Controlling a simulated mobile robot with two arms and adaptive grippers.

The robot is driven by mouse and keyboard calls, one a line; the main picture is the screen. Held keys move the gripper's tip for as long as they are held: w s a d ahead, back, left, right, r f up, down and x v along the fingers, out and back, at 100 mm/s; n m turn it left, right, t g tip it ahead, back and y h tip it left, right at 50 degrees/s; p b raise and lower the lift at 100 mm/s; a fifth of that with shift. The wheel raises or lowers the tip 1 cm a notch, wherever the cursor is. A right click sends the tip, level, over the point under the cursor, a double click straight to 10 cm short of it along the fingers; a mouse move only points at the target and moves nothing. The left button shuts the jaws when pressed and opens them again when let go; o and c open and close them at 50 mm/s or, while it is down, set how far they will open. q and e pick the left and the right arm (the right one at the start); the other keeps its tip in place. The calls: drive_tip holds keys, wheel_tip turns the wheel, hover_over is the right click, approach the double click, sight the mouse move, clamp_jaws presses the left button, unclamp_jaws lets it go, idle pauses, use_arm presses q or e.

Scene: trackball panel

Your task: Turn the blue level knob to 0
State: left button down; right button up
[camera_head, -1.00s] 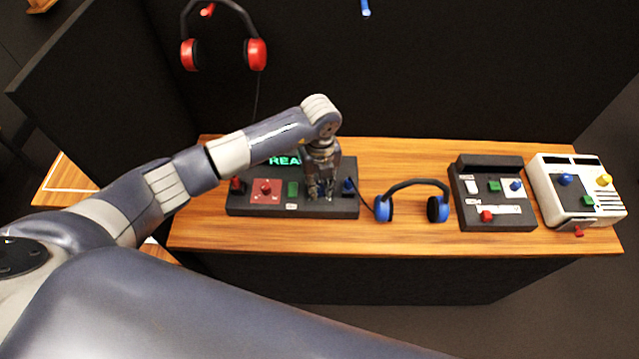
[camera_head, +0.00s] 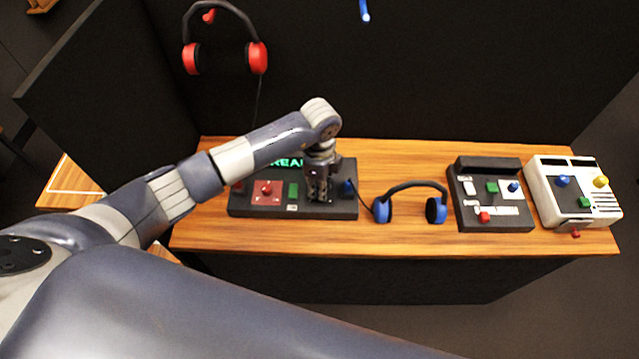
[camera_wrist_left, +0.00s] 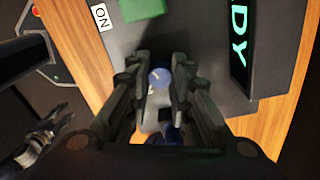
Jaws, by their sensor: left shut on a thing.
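The black control panel (camera_head: 243,211) with a lit green screen (camera_head: 281,161) lies at the left of the wooden desk. My left gripper (camera_head: 318,196) points down onto its right half. In the left wrist view, the blue level knob (camera_wrist_left: 160,78) is a round knob with a whitish mark on top, between the two fingers of my left gripper (camera_wrist_left: 160,88). The fingers are shut on its sides. In the head view the gripper hides this knob. The scale around it and the value it points at cannot be read.
On the panel, a red knob (camera_head: 266,188) and a green button (camera_head: 293,189) stand left of the gripper. Another blue control (camera_head: 348,187) is close on its right. Blue headphones (camera_head: 383,209) and two other panels lie further right. Red headphones (camera_head: 257,57) hang behind.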

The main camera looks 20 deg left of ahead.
use_arm(q)
drive_tip(key=shift+d+n, duration=0.1)
drive_tip(key=shift+n, duration=1)
drive_tip(key=c, duration=1.4)
unclamp_jaws()
wheel_tip(320, 180, up, 12)
